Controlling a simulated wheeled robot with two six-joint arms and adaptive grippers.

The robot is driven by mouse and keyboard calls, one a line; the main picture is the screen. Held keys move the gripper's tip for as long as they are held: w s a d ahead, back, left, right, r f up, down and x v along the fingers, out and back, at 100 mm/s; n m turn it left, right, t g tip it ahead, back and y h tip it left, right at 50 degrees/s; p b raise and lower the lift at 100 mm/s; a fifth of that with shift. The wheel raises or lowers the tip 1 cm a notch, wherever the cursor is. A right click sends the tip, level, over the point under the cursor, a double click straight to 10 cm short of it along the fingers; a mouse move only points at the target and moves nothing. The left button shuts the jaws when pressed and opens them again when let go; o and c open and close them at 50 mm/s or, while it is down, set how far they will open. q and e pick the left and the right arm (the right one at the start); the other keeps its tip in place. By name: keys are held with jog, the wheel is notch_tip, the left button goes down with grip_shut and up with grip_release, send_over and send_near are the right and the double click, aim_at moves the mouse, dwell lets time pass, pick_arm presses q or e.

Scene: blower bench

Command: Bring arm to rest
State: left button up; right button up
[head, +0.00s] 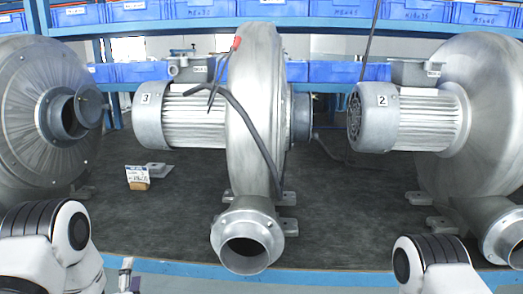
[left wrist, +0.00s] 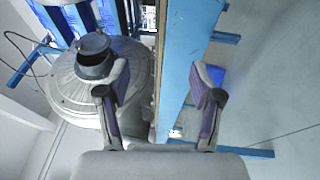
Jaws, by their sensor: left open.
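My left arm comes in at the lower left of the head view, with part of my left gripper (head: 127,275) at the bottom edge, in front of the bench. In the left wrist view my left gripper (left wrist: 158,80) is open, its two fingers apart with nothing held. The blue bench edge (left wrist: 185,60) lies beyond and between the fingers. My right arm (head: 432,262) shows at the lower right of the head view, but its gripper is out of the frame.
Blower 3 (head: 255,120) stands mid-bench, with blower 2 (head: 430,120) at right and another blower (head: 35,120) at left. A small tagged block (head: 138,178) lies at left. Blue bins (head: 135,72) line the back.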

pick_arm(q)
jog(key=s+d+f+m+g+h, duration=0.1)
jog(key=s+d+f+m+g, duration=0.2)
jog(key=f, duration=0.4)
jog(key=s+d+f+m+g+h, duration=0.1)
jog(key=s+f+m+g, duration=0.15)
jog(key=s+f, duration=0.4)
jog(key=s+d+f+m+g+h, duration=0.1)
jog(key=s+f+m+g, duration=0.3)
jog(key=s, duration=0.4)
jog(key=s+d+f+m+g+h, duration=0.1)
jog(key=s+d+f+m+g, duration=0.2)
jog(key=s+f, duration=0.35)
jog(key=s+m+g, duration=0.6)
jog(key=s, duration=0.6)
notch_tip(320, 180, up, 14)
jog(key=m+p, duration=0.2)
jog(key=p, duration=1.3)
jog(key=shift+s+a+r, duration=0.15)
jog(key=shift+s+r, duration=0.05)
jog(key=shift+s, duration=0.05)
